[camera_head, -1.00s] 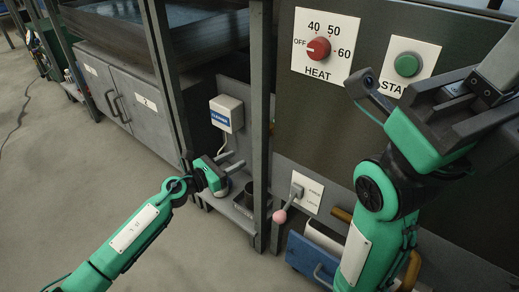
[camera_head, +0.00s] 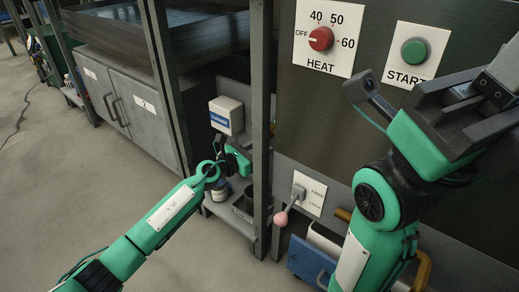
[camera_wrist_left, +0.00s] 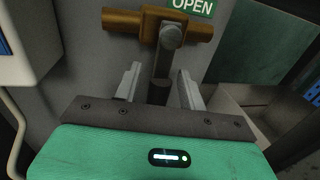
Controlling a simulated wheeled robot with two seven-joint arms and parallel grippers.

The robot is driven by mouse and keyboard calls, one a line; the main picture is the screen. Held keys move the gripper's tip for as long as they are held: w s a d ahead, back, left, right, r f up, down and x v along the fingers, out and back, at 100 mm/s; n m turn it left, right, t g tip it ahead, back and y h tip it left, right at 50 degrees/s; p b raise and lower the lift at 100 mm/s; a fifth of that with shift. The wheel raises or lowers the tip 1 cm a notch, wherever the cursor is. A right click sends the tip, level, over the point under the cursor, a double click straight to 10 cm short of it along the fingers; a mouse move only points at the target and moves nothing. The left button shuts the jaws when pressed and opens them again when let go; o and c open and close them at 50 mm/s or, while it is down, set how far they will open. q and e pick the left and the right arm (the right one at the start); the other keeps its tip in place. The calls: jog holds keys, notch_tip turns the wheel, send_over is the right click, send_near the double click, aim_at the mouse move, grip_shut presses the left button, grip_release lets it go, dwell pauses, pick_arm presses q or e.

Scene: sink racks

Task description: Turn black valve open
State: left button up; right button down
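The black valve lever (camera_wrist_left: 162,75) hangs down from a bolted pivot on a brass pipe (camera_wrist_left: 122,20) in the left wrist view. A green OPEN sign (camera_wrist_left: 193,6) is above it. My left gripper (camera_wrist_left: 160,82) is open, with one grey finger on each side of the lever; I cannot tell whether either touches it. In the head view my left gripper (camera_head: 238,160) is partly hidden below a white box, and the valve cannot be made out there.
The white box (camera_head: 226,115) hangs just above my left gripper. A dark post (camera_head: 261,130) stands right of it.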

pick_arm(q)
grip_shut()
jog(key=shift+s+d+r+n+t+p, duration=0.15)
jog(key=shift+s+d+n+t+p, duration=0.3)
jog(key=shift+n, duration=0.75)
jog(key=shift+s+d+r+n+p, duration=0.25)
jog(key=shift+n+p, duration=0.35)
jog(key=shift+n, duration=0.6)
jog(key=shift+s+d+r+n+t+p, duration=0.2)
jog(key=shift+d+n+p, duration=0.3)
jog(key=shift+n, duration=0.7)
jog(key=shift+f+h, duration=0.15)
jog(key=shift+h, duration=0.15)
jog(key=shift+o, duration=0.4)
grip_release()
